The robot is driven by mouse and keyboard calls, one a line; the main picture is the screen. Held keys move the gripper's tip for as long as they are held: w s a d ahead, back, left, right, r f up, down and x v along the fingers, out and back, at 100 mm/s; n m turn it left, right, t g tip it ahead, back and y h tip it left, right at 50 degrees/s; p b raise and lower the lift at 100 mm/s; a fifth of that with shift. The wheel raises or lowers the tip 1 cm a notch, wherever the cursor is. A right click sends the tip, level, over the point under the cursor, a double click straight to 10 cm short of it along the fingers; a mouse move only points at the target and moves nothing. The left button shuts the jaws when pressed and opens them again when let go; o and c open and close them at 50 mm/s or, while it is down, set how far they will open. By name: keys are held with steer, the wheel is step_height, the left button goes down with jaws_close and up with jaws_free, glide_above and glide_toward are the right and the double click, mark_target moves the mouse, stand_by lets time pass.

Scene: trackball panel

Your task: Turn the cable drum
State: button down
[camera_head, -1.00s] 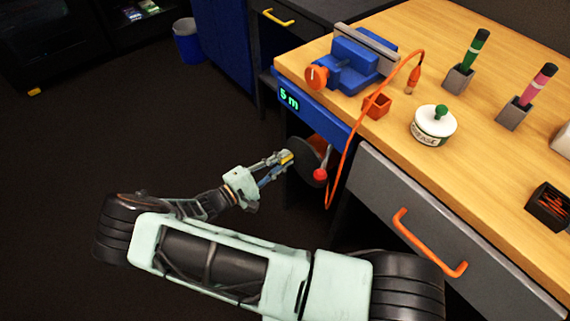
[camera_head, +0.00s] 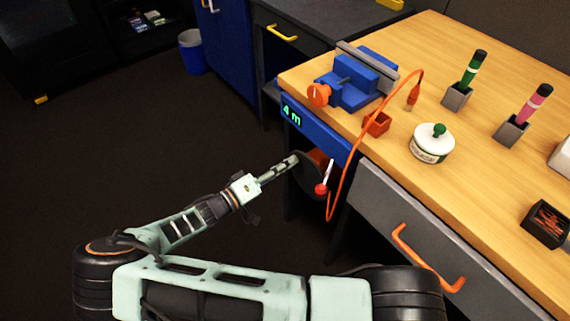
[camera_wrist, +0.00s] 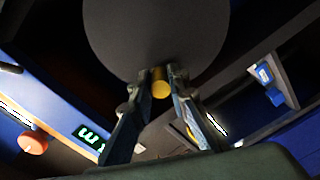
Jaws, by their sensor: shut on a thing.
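The cable drum (camera_head: 308,176) is mounted under the left end of the workbench. Its dark round face fills the top of the wrist view (camera_wrist: 157,35). A yellow crank knob (camera_wrist: 160,86) stands out from the face near its edge. My gripper (camera_wrist: 157,84) is shut on this knob, one finger on each side. In the head view my gripper (camera_head: 292,160) reaches the drum's left rim and hides the knob. An orange cable (camera_head: 344,190) hangs from the bench top to beside the drum. The green display (camera_head: 291,113) above the drum reads 4 m.
A lever with a red ball (camera_head: 320,189) stands close to the drum's right side. A grey drawer (camera_head: 420,215) with an orange handle is farther right. A blue vise (camera_head: 352,85) stands on the bench above.

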steer(key=m, duration=0.1)
steer(key=s+r+m, duration=0.1)
steer(key=m, duration=0.1)
steer(key=shift+s+d+r, duration=0.1)
steer(key=shift+d+r, duration=0.15)
steer(key=shift+d, duration=0.15)
steer(key=shift+s+d+r+m, duration=0.15)
steer(key=shift+s+d+m, duration=0.15)
steer(key=shift+m, duration=0.6)
steer(key=shift+s+d+r+m, duration=0.15)
steer(key=shift+s+m, duration=0.15)
steer(key=shift+m, duration=0.6)
steer(key=c, duration=1.8)
jaws_free()
steer(key=shift+c, duration=0.2)
glide_toward(304, 160)
steer(key=v, duration=0.5)
steer(key=shift+s+a+f, duration=0.1)
steer(key=shift+s+a, duration=0.1)
steer(key=shift+a, duration=0.15)
